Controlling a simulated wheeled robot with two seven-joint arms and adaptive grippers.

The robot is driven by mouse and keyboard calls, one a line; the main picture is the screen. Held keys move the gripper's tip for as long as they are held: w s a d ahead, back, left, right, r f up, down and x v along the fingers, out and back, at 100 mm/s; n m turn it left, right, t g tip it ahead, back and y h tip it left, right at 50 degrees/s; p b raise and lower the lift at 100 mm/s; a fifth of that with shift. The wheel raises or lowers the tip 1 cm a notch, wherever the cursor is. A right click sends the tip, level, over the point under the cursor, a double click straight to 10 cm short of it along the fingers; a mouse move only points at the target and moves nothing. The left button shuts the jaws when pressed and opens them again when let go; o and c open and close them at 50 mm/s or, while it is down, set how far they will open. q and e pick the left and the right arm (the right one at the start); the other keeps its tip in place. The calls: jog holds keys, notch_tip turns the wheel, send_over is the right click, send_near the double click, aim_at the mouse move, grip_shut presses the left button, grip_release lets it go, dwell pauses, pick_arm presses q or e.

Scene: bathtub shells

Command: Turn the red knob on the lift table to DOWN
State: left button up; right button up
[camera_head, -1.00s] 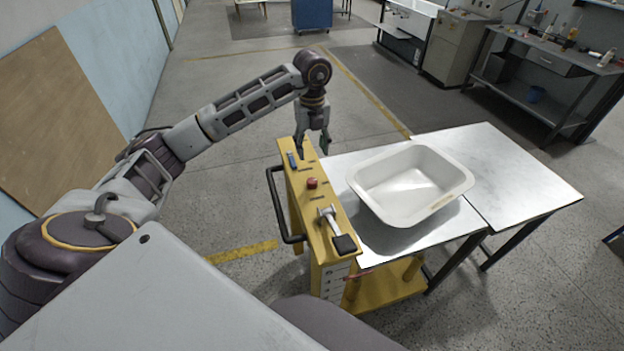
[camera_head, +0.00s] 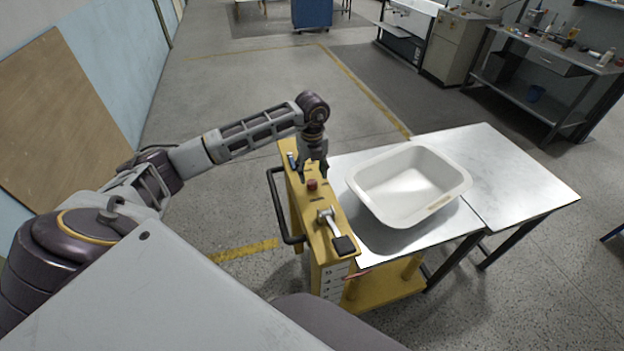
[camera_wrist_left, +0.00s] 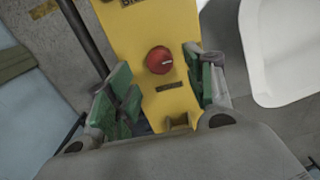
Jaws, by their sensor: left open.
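The red knob (camera_head: 312,184) sits on top of the yellow panel (camera_head: 322,205) of the lift table. In the left wrist view the knob (camera_wrist_left: 159,60) shows a pale pointer mark on its face, with small label plates above and below it; their text is too small to read surely. My left gripper (camera_head: 313,175) points down over the panel, just behind the knob in the head view. In the left wrist view its green-padded fingers (camera_wrist_left: 163,88) are open on either side of the panel, with the knob between and slightly beyond them, apparently untouched. My right gripper is not in view.
A white tub shell (camera_head: 408,186) stands on the metal tabletop (camera_head: 505,170) right of the panel. A black handle (camera_head: 275,205) runs along the panel's left side. A lever with a black end (camera_head: 343,243) and a blue part (camera_head: 291,160) are on the panel.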

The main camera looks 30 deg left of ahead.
aim_at(312, 182)
pick_arm(q)
jog(key=shift+f+p, duration=0.4)
jog(key=shift+f, duration=1.95)
jog(key=shift+c, duration=0.3)
jog(key=c, duration=1)
